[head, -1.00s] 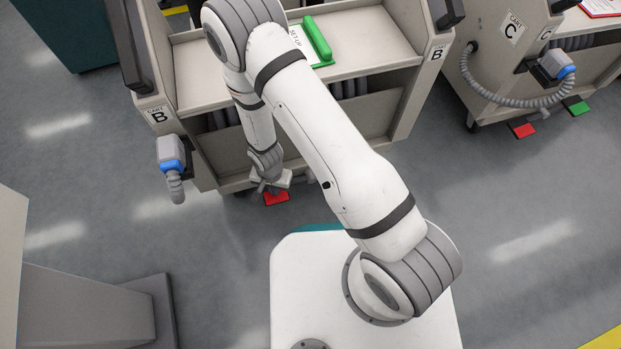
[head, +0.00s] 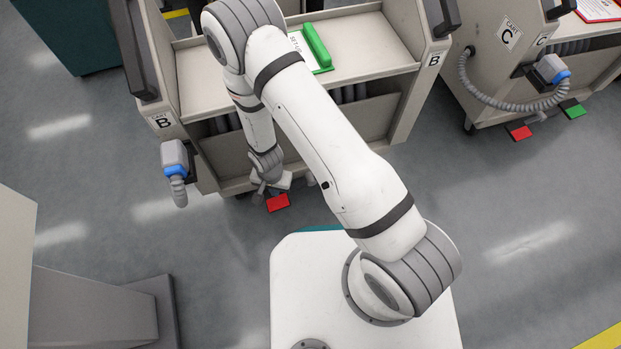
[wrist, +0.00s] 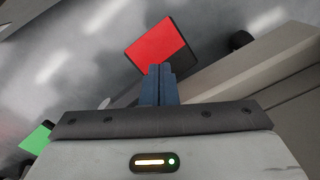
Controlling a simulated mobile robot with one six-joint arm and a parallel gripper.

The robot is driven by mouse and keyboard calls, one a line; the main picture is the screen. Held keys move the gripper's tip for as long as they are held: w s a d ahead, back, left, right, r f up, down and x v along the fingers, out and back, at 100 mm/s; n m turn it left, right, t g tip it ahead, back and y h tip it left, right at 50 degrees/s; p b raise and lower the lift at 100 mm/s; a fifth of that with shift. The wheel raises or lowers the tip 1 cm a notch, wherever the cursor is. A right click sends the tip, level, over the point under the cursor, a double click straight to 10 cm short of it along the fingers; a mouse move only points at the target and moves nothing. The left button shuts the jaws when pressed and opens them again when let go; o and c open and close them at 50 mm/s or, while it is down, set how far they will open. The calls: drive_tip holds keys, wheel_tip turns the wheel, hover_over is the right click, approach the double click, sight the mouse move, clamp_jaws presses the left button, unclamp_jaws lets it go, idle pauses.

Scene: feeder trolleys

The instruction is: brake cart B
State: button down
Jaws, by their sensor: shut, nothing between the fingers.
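Cart B (head: 213,87) stands in front of me, with "B" labels on both end panels. Its red pedal (head: 278,202) sticks out low at the near side and also shows in the wrist view (wrist: 156,44), with a dark strip along its right edge. A green pedal (wrist: 37,138) shows at the lower left of the wrist view; in the head view my arm hides that spot. My gripper (head: 262,192) is low beside the red pedal. In the wrist view its closed blue fingers (wrist: 160,68) overlap the pedal's near edge; I cannot tell whether they touch it.
Cart C (head: 488,82) stands to the right with its own red pedal (head: 520,132) and green pedal (head: 573,111). A hose connector (head: 174,155) hangs at cart B's left end. A grey stand (head: 90,310) is at lower left.

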wheel_tip(320, 180, up, 8)
drive_tip(key=p, duration=0.6)
drive_tip(key=shift+f, duration=0.25)
